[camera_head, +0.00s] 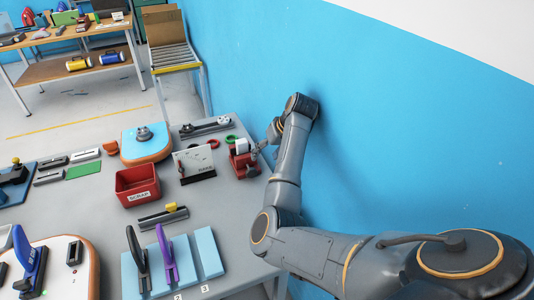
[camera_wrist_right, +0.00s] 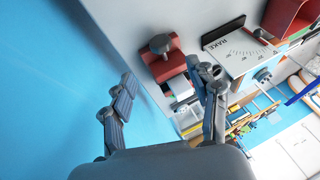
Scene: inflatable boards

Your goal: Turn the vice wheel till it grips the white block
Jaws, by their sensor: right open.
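The red vice (camera_head: 243,163) stands near the right edge of the grey table, beside the blue wall. A small white block (camera_head: 241,146) shows at its top. In the right wrist view the red vice (camera_wrist_right: 170,66) has a dark round wheel (camera_wrist_right: 160,43) at its near end; whether the jaws touch the block cannot be told. My right gripper (camera_head: 263,149) hangs just right of the vice. In the right wrist view its fingers (camera_wrist_right: 165,84) are spread wide and empty, one toward the wall, the other near the vice. My left gripper is not in view.
A gauge plate marked RAKE (camera_head: 195,162) stands left of the vice, with green and red rings (camera_head: 231,139) behind. A red SCRAP bin (camera_head: 138,186) and a blue-topped board (camera_head: 146,141) are farther left. The blue wall (camera_head: 400,120) is close on the right.

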